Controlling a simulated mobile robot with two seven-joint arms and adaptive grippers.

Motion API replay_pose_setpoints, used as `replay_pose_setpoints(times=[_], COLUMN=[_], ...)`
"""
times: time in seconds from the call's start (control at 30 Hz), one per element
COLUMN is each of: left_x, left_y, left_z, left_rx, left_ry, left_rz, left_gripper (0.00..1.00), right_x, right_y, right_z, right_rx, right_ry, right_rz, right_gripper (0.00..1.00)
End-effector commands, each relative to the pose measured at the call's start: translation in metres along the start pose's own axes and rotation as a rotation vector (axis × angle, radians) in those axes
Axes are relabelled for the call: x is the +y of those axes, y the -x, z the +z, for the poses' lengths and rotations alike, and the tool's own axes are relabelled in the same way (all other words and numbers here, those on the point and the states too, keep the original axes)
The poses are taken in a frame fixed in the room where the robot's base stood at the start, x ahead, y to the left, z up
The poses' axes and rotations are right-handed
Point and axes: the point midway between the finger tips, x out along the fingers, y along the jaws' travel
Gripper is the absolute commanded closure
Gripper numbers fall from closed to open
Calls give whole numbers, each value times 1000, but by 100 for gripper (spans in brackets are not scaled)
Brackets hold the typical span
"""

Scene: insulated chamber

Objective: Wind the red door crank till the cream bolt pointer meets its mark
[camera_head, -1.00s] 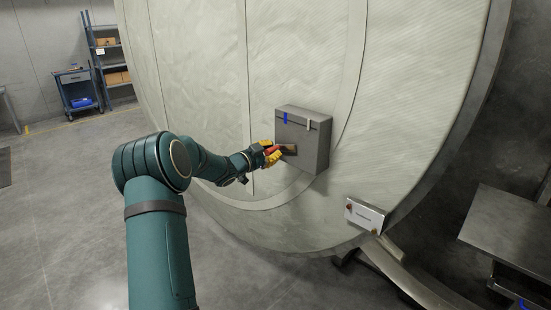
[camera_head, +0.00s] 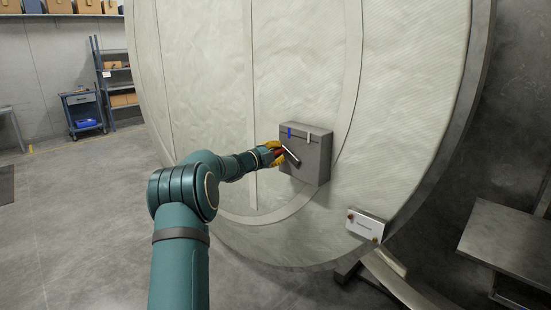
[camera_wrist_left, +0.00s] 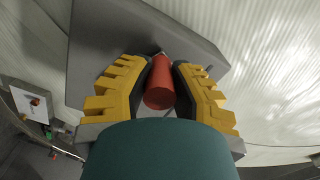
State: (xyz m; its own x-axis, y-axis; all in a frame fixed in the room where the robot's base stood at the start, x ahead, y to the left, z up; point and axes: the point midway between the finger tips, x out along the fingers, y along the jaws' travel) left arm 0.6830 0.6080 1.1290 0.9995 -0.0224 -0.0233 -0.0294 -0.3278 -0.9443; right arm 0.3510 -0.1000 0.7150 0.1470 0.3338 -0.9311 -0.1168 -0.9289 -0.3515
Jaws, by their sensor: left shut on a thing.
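A grey box (camera_head: 312,165) is fixed to the big round pale door. On its upper front edge are a blue mark (camera_head: 290,132) and, to its right with a clear gap, the cream pointer (camera_head: 308,138). The crank's metal arm (camera_head: 292,157) slopes from upper left to lower right on the box front. My left gripper (camera_head: 276,152) has its yellow fingers shut on the red crank handle. In the left wrist view the red handle (camera_wrist_left: 160,85) lies between both fingers. The pointer and mark are not visible there. My right gripper is not in view.
The pale door (camera_head: 210,90) fills the middle. A small white panel with red knobs (camera_head: 366,225) sits at lower right. A metal table (camera_head: 505,235) stands at far right. A blue cart (camera_head: 84,112) and shelf stand at back left; the floor between is clear.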

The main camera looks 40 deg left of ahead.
Motion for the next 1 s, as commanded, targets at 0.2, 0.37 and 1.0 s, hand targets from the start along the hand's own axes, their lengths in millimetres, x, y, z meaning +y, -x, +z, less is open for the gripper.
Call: replay_pose_setpoints(times=[0.2, 0.37, 1.0], left_x=[-2, -3, -3], left_y=[-2, -2, -1], left_z=[-3, -3, -2], left_rx=[3, 3, 0], left_ry=[-57, -72, -73], left_rz=[0, 0, -1], left_gripper=[100, 100, 44], right_x=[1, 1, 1], right_y=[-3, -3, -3], right_z=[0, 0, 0], right_rx=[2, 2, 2], right_ry=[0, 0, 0], right_rz=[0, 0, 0], right_gripper=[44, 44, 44])
